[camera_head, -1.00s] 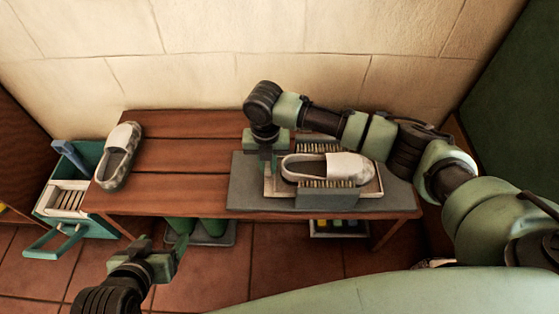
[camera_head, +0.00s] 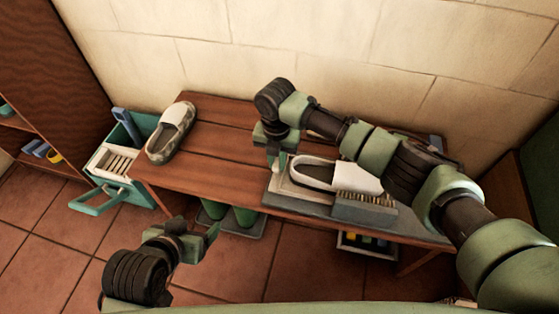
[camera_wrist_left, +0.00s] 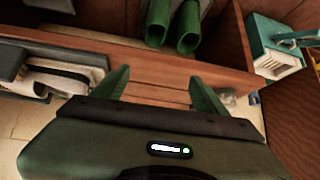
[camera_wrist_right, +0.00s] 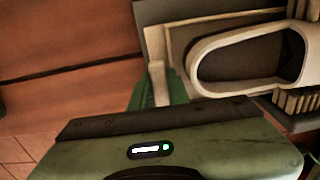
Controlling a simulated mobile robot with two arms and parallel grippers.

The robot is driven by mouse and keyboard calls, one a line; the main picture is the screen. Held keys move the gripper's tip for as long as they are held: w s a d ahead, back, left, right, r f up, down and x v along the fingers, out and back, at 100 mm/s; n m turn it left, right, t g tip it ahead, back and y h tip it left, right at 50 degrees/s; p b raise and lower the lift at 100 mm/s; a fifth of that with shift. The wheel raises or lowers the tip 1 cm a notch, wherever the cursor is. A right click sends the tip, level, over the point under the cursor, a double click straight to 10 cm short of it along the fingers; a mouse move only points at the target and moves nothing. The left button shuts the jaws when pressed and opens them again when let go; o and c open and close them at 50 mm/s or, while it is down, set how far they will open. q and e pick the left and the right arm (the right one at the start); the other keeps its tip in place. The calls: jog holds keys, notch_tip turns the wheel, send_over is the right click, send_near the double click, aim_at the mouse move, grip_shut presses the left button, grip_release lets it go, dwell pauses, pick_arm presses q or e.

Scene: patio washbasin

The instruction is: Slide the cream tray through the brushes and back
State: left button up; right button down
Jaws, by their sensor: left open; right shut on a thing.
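The cream tray (camera_head: 281,188) sits on the grey base plate (camera_head: 300,207) at the right of the wooden bench, carrying a white shoe (camera_head: 318,174). The shoe's toe end is beside the front brush (camera_head: 365,198); its open heel end sticks out to the left of it. The back brush is mostly hidden by my right arm. My right gripper (camera_head: 279,160) is shut on the tray's left end; the right wrist view shows a cream upright (camera_wrist_right: 158,85) at its fingers. My left gripper (camera_head: 203,238) is open and empty in front of the bench.
Another shoe (camera_head: 171,133) stands at the bench's left end. The middle of the bench top (camera_head: 220,160) is clear. A teal caddy (camera_head: 125,150) stands left of the bench. Green boots (camera_head: 245,215) stand under it. A shelf (camera_head: 40,130) is at far left.

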jog(key=shift+a+r, duration=0.1)
jog(key=shift+a, duration=0.2)
jog(key=c, duration=1.5)
grip_release()
jog(key=shift+o, duration=0.7)
jog(key=shift+w, duration=0.1)
pick_arm(q)
jog(key=shift+a, duration=0.1)
pick_arm(e)
jog(key=shift+r, duration=0.1)
notch_tip(320, 180, up, 5)
jog(key=shift+f+p, duration=0.1)
jog(key=shift+p, duration=0.75)
notch_tip(320, 180, up, 2)
pick_arm(q)
jog(key=s+a+f+g+y, duration=0.1)
jog(key=s+g, duration=0.3)
jog(key=s, duration=0.4)
jog(key=shift+s+a+f+p, duration=0.2)
jog(key=shift+a+f+p, duration=0.1)
jog(key=shift+a+f, duration=0.4)
pick_arm(e)
jog(key=shift+r, duration=0.35)
